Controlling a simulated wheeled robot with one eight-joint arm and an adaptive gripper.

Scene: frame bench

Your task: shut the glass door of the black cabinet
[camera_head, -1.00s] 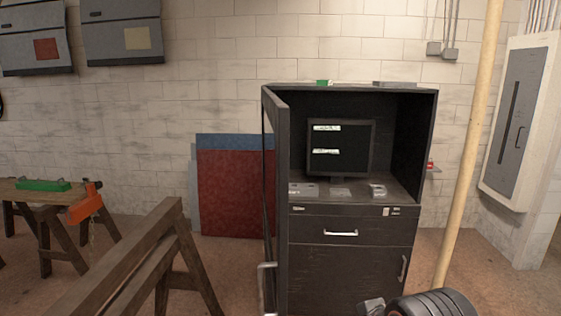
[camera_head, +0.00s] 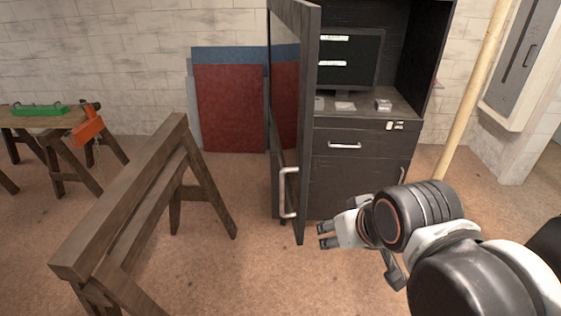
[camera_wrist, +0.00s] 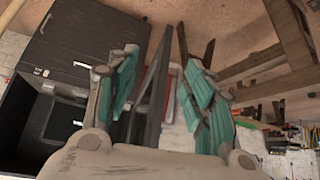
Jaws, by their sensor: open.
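The black cabinet (camera_head: 360,178) stands against the back wall. Its glass door (camera_head: 311,130) is open, hinged at the left and swung out toward me, with red board showing through the pane. A silver handle (camera_head: 288,195) is low on its outer face. My gripper (camera_head: 355,256) is open and empty, right of the door's free edge and in front of the cabinet's lower part. In the wrist view my gripper (camera_wrist: 160,75) has the dark door frame (camera_wrist: 152,85) showing between its teal-padded fingers. I cannot tell whether they touch it.
A wooden sawhorse (camera_head: 120,200) stands left of the door, with bare floor between. Red and blue boards (camera_head: 228,105) lean on the wall behind. A yellow pole (camera_head: 473,85) stands right of the cabinet. A bench with an orange clamp (camera_head: 88,130) is far left.

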